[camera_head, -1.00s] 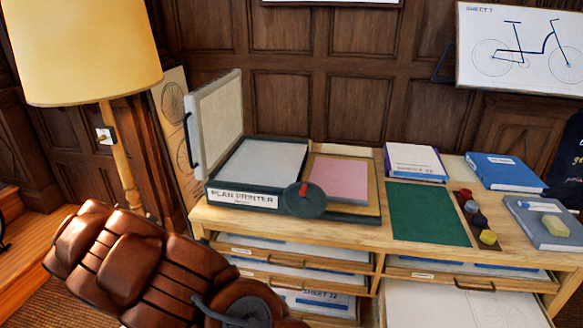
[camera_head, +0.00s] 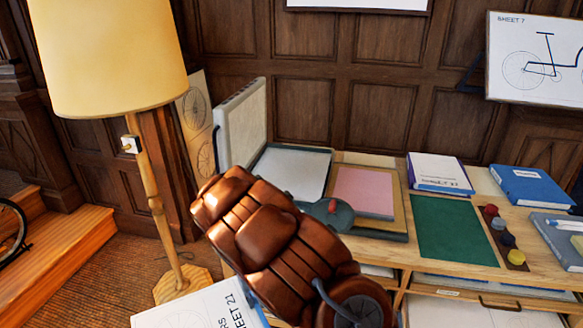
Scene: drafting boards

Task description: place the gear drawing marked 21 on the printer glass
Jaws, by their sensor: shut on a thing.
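The white drawing sheet lettered "SHEET 21" (camera_head: 205,307) shows at the bottom edge, tilted, in front of the desk. Its lower part is cut off by the frame and my brown arm covers its right side. The pale glass (camera_head: 292,170) of the plan printer lies bare at the left end of the desk. The printer's lid (camera_head: 240,125) stands open at its left. My arm hides the printer's front and name label. My gripper's fingers do not show, so its hold on the sheet is not visible.
A pink sheet (camera_head: 364,190) lies right of the glass, with a round grey-green thing (camera_head: 332,214) in front. A green mat (camera_head: 452,230), coloured pots and books (camera_head: 532,186) are farther right. A floor lamp (camera_head: 105,55) stands left of the printer.

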